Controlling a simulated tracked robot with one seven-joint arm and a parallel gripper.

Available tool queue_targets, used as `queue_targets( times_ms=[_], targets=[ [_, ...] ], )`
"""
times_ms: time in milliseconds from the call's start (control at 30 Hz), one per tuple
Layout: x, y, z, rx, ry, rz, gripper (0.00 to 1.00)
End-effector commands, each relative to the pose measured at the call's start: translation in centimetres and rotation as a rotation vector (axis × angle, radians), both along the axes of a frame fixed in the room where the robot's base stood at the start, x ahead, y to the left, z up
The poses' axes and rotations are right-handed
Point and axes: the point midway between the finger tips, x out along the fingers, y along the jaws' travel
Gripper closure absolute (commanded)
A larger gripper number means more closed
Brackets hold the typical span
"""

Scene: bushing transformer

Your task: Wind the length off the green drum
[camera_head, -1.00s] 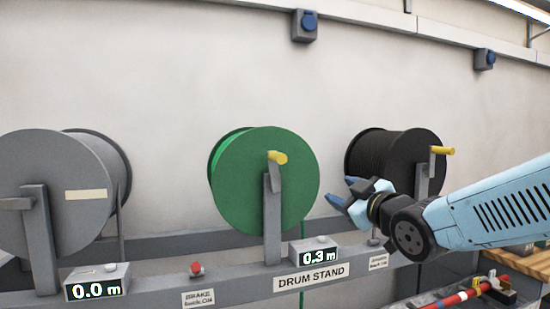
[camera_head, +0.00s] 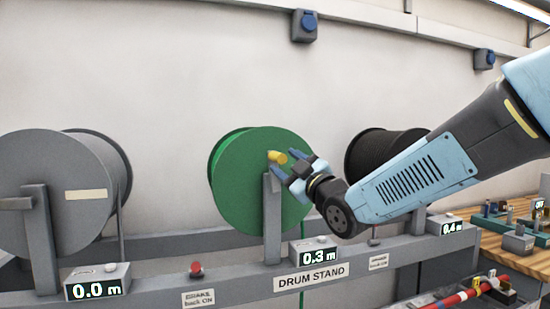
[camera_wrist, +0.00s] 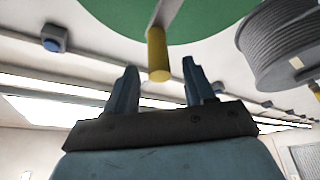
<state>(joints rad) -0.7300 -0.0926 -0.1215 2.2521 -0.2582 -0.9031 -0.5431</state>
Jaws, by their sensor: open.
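The green drum (camera_head: 240,190) stands on the middle post of the drum stand, and it also shows at the top of the wrist view (camera_wrist: 110,18). Its yellow crank handle (camera_head: 277,157) points outward near the top of the post. My gripper (camera_head: 285,163) is open at the handle. In the wrist view the handle (camera_wrist: 158,55) lies between the two blue fingers (camera_wrist: 158,75), near their tips, with gaps on both sides. A green length (camera_head: 302,285) hangs below the drum. The counter (camera_head: 318,254) under the drum reads 0.3 m.
A grey drum (camera_head: 60,180) stands at left, its counter (camera_head: 97,290) reading 0.0 m. A black drum (camera_head: 375,155) stands at right, partly behind my arm. A red brake knob (camera_head: 196,267) sits on the stand rail. A cluttered wooden bench (camera_head: 505,245) is at far right.

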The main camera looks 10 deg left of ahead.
Motion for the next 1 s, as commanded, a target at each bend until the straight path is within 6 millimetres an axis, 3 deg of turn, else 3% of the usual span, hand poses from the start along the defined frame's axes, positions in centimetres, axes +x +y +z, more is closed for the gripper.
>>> queue_targets(
  times_ms=[300,733,1000],
  targets=[
    [2.8,3.0,1.2,0.0,0.002,0.0,0.46],
    [3.4,3.5,1.5,0.001,0.001,-0.001,0.46],
    [3.4,3.5,1.5,0.001,0.001,-0.001,0.7]
  ],
)
